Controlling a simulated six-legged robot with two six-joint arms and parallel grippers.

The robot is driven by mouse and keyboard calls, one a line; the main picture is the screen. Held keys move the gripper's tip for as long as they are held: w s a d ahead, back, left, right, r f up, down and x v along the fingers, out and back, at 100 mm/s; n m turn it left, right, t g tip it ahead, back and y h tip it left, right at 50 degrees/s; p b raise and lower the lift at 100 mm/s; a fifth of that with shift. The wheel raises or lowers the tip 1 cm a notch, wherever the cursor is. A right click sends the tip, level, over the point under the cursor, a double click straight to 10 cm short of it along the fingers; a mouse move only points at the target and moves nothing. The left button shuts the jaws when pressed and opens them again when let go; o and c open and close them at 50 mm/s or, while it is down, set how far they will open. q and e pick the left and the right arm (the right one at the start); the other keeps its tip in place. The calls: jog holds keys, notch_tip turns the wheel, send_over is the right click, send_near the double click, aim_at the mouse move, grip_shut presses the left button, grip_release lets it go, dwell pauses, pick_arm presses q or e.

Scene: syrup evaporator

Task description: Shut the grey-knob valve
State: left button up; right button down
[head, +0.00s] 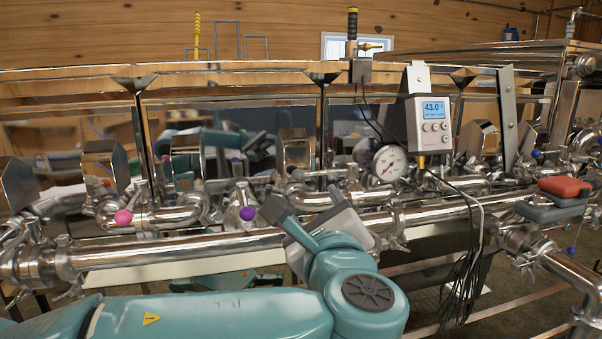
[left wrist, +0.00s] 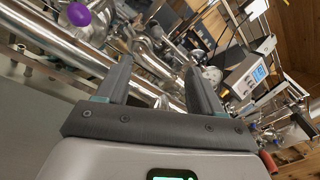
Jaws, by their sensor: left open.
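I cannot make out a grey knob for certain in either view; my left gripper covers part of the pipework. My left gripper (head: 305,199) is open in front of the long steel pipe (head: 180,248), just right of a purple knob (head: 247,213). In the left wrist view its two dark fingers (left wrist: 158,64) are apart with nothing held. Steel pipe and fittings (left wrist: 150,45) show beyond and between them. The purple knob (left wrist: 78,14) is at the upper left there. My right gripper is in neither view.
A pink knob (head: 123,217) is farther left along the pipes. A round dial gauge (head: 389,163) and a box display (head: 429,123) with hanging cables (head: 470,260) are right of the gripper. A red-and-grey object (head: 558,199) is at the far right.

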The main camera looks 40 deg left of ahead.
aim_at(302, 175)
pick_arm(q)
jog(key=p+x, duration=0.2)
jog(key=x, duration=1.3)
jog(key=shift+w+a+p, duration=0.2)
jog(key=shift+p, duration=0.2)
grip_shut()
